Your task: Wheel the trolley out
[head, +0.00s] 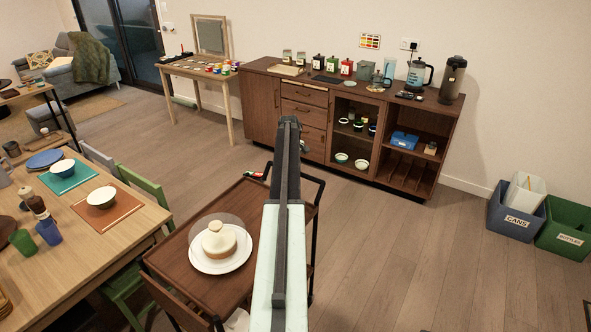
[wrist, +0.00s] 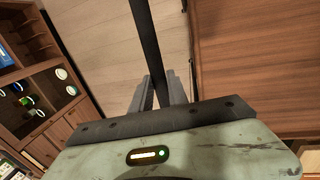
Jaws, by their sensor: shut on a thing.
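The trolley (head: 190,275) has a dark wood top and a black frame, and stands right of the dining table in the head view. A cake (head: 220,240) on a white plate under a clear dome sits on its top. My gripper (wrist: 159,88) is shut on the trolley's black handle bar (wrist: 146,40) in the wrist view, with one finger on each side. The trolley's wood top (wrist: 255,65) fills the right of that view. In the head view my arm hides the grip and part of the trolley's far end.
The dining table (head: 70,265) and a green chair (head: 145,188) stand close on the trolley's left. A sideboard (head: 262,110) stands along the back wall. Bins (head: 518,212) stand at the far right. Bare floor (head: 400,255) lies open right of the trolley.

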